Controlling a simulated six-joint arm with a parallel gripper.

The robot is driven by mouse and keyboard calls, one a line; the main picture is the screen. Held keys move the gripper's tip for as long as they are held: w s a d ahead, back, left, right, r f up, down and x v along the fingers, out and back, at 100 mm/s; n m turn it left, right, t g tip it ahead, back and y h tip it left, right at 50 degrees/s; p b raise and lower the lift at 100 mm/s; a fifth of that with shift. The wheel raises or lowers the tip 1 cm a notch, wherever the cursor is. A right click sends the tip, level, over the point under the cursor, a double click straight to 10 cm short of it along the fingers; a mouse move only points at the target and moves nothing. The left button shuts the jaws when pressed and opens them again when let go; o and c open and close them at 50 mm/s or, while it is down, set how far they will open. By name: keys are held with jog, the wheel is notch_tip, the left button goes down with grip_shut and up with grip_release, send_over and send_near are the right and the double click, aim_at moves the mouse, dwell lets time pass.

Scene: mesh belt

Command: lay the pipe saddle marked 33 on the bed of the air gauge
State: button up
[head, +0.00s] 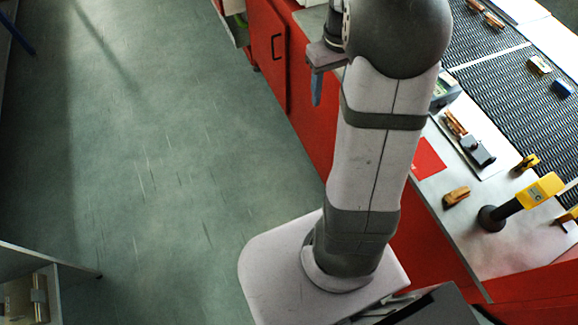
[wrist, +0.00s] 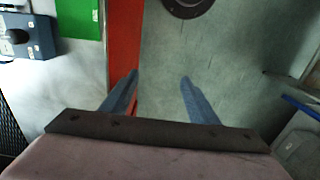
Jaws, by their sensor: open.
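My gripper (wrist: 160,82) is open and empty in the wrist view, its two blue fingers apart above the floor beside the red cabinet edge. In the head view its finger (head: 317,88) shows left of my arm, at the bench's near edge. No number 33 is readable, so I cannot tell which piece is the marked saddle. A copper-brown piece (head: 456,196) lies on the bench, and more (head: 455,123) lie beside a dark grey block device (head: 478,151). A device with a display (head: 445,92) is partly behind my arm. I cannot tell which device is the air gauge.
The black mesh belt (head: 500,62) carries a tan piece (head: 540,65), a blue piece (head: 562,88) and copper pieces (head: 493,19). A yellow-headed post (head: 540,190) stands on the bench. A red sheet (head: 428,158) lies near my arm. The wrist view shows a blue-grey box (wrist: 35,42) and a green panel (wrist: 82,15).

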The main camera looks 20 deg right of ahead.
jog(key=s+a+f, duration=0.2)
jog(key=s+a, duration=0.4)
jog(key=a, duration=0.2)
jog(key=s+a+f, duration=0.3)
jog(key=s+a, duration=0.4)
jog(key=a, duration=0.2)
jog(key=shift+f, duration=0.15)
jog(key=shift+a+f, duration=0.1)
notch_tip(320, 180, down, 11)
jog(key=b, duration=1.1)
jog(key=shift+f, duration=0.15)
